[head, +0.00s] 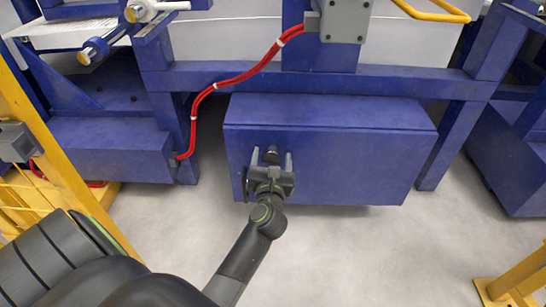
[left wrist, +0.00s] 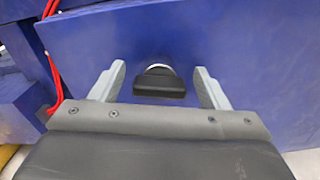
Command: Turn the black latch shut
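The black latch (left wrist: 159,83) is on the front face of the blue cabinet (left wrist: 240,60). In the left wrist view its dark handle lies crosswise, with a light ring behind its top. My left gripper (left wrist: 163,84) is open, with one grey finger on each side of the latch and visible gaps between. In the head view the latch (head: 271,154) shows as a small dark piece between the fingers of my left gripper (head: 270,162), at the left part of the cabinet front (head: 350,165). My right gripper is in neither view.
A blue frame beam (head: 300,78) runs above the cabinet. Red cables (head: 215,86) run down to a blue box (head: 110,150) at the left. Yellow railing (head: 65,165) stands at the left edge. The grey floor (head: 350,250) in front is clear.

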